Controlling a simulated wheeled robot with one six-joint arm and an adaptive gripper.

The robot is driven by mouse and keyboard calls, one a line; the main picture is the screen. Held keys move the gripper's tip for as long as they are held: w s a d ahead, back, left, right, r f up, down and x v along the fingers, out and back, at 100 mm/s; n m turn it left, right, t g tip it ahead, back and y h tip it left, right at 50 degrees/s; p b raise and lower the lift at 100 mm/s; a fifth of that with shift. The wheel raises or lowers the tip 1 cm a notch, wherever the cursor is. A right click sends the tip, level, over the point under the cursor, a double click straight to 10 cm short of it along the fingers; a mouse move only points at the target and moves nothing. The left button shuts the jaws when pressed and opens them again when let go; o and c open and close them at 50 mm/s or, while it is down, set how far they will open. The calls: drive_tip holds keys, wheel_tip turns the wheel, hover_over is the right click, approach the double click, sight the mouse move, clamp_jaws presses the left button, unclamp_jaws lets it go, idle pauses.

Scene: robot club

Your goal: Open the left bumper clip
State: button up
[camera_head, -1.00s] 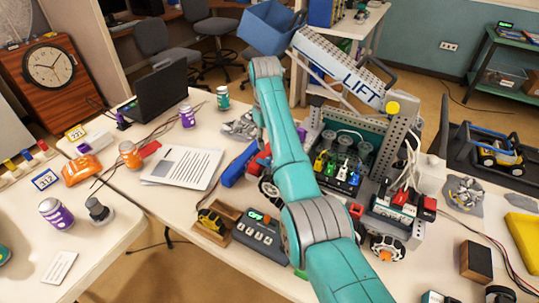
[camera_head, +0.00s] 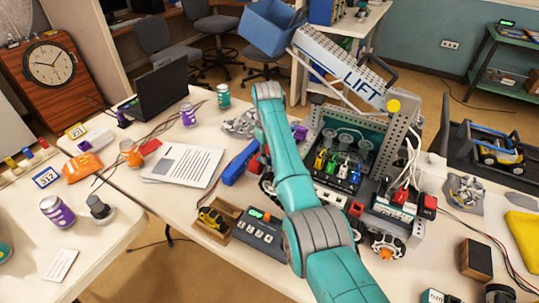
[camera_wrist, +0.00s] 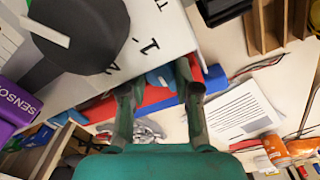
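The robot model with the LIFT arm (camera_head: 345,72) stands on the table. A blue bar (camera_head: 238,165) with a red part beside it lies along its left side. In the wrist view the red bar (camera_wrist: 105,108) and blue bar (camera_wrist: 214,79) run behind my fingers. A small blue piece (camera_wrist: 158,78) at the edge of the white panel (camera_wrist: 165,35) shows between my fingertips; I cannot tell for sure that it is the clip. My gripper (camera_wrist: 157,86) is open, its fingers apart on either side of that piece, with no contact visible. My arm hides the gripper in the head view.
A purple SENSOR box (camera_wrist: 18,110) is close on the left in the wrist view. A grey controller (camera_head: 258,232) and a wooden tray (camera_head: 218,234) stand in front of the model. Papers (camera_head: 185,165), cans and a laptop (camera_head: 163,92) lie further left.

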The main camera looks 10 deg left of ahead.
drive_tip(key=shift+n, duration=0.3)
clamp_jaws()
drive_tip(key=n, duration=0.5)
drive_tip(key=shift+n, duration=0.3)
drive_tip(key=n, duration=0.5)
drive_tip(key=shift+n, duration=0.3)
drive_tip(key=o, duration=0.8)
unclamp_jaws()
drive_tip(key=shift+c, duration=0.2)
wheel_tip(320, 180, up, 12)
drive_tip(key=shift+s, duration=0.2)
drive_tip(key=shift+d, duration=0.1)
